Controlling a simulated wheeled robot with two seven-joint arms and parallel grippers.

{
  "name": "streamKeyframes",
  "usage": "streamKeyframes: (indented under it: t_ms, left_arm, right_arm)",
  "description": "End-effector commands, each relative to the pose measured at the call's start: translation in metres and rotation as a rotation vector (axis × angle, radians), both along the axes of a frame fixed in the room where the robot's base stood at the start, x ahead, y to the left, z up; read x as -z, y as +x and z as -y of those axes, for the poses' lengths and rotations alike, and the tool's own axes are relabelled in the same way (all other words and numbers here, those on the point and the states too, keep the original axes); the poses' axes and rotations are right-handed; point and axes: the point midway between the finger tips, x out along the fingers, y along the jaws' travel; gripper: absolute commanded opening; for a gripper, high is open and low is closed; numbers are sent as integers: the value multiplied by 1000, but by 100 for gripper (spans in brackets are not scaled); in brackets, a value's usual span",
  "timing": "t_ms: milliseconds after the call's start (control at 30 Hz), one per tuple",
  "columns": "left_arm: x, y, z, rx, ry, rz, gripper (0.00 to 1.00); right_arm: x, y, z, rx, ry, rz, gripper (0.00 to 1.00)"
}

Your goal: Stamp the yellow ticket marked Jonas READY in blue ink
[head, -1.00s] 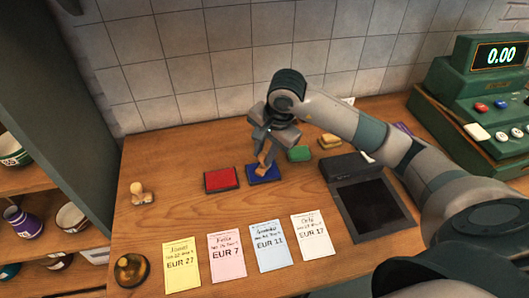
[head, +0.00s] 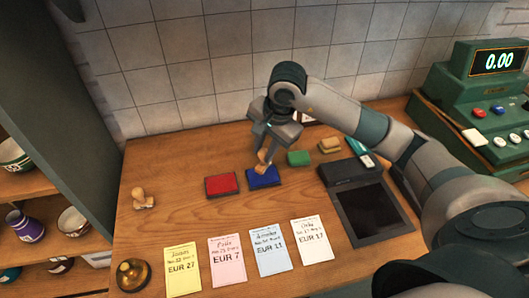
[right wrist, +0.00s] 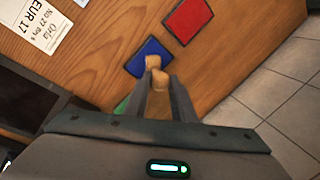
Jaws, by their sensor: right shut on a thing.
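The yellow ticket (head: 183,272) marked Jonas lies on the counter at the front left, the leftmost of the tickets. My right gripper (head: 264,150) is shut on a wooden stamp (head: 261,168) over the blue ink pad (head: 272,181). In the right wrist view the stamp (right wrist: 153,63) overlaps the blue pad (right wrist: 143,47); whether it touches or hangs just above, I cannot tell. The stamp's face is hidden. No READY mark shows on the yellow ticket. My left gripper is not in view.
A red pad (head: 222,185) lies left of the blue one, a green pad (head: 299,158) right. Another wooden stamp (head: 142,199) stands at the left. A brass bell (head: 131,275) is beside the yellow ticket. Pink (head: 227,270), blue (head: 272,257) and white tickets (head: 311,252) lie rightward.

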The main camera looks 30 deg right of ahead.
Motion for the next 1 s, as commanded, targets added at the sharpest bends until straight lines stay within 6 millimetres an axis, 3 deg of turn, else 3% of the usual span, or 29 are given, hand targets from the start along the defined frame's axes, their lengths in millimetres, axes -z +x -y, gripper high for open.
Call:
streamKeyframes:
  t_ms: [500,1000]
  left_arm:
    - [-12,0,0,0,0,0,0]
    - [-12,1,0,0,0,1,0]
  right_arm:
    - [-34,0,0,-1,0,2,9]
    - [-35,0,0,-4,0,1,9]
